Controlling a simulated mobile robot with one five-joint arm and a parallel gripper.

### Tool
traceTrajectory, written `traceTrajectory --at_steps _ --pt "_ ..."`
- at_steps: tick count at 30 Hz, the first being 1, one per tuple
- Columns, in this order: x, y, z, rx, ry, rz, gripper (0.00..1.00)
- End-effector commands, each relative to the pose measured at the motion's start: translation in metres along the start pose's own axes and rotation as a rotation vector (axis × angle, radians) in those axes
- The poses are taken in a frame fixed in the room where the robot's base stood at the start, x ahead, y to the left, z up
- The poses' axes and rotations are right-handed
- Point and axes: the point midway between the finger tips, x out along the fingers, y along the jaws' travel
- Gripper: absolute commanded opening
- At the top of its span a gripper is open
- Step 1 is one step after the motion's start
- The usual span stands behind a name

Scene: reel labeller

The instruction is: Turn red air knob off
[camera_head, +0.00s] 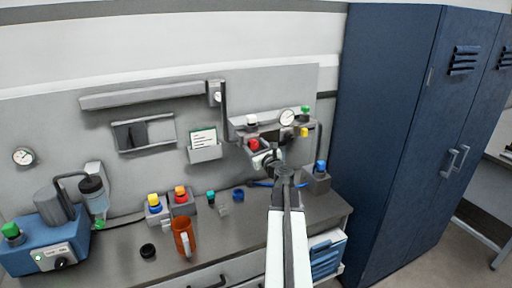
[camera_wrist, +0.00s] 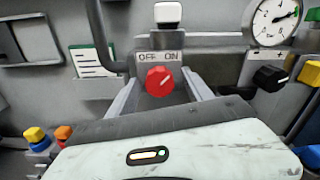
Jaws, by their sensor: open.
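The red air knob (camera_wrist: 159,81) sits under a plate (camera_wrist: 160,57) lettered OFF on the left and ON on the right. Its white pointer line slants up and to the right, toward ON. It also shows in the head view as a red spot (camera_head: 254,144) on the wall unit. My gripper (camera_wrist: 161,88) is open, with one finger on each side of the knob in the wrist view. Whether the fingers touch it I cannot tell. In the head view my gripper (camera_head: 262,155) is close in front of the knob, partly covering its housing.
A white button (camera_wrist: 168,13) is above the knob. A pressure gauge (camera_wrist: 276,21), a black knob (camera_wrist: 270,78) and a yellow knob (camera_wrist: 310,73) are to its right. A card holder (camera_head: 205,152) is at left. An orange mug (camera_head: 184,236) stands on the bench.

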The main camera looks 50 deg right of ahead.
Motion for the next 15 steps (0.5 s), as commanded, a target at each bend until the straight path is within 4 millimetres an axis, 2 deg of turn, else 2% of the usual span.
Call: traceTrajectory --at_steps 4,5,11,12,15 --pt "-0.0006 0.0001 0.0000 0.000 0.000 0.000 0.59" --pt "-0.0007 0.0001 0.0000 0.000 0.000 0.000 0.56" --pt "-0.0009 -0.0002 0.0000 0.000 0.000 0.000 0.01" --pt "0.0022 -0.0063 -0.0013 0.000 0.000 -0.002 0.00" --pt "-0.0005 -0.0020 -0.0003 -0.003 0.000 -0.002 0.00"
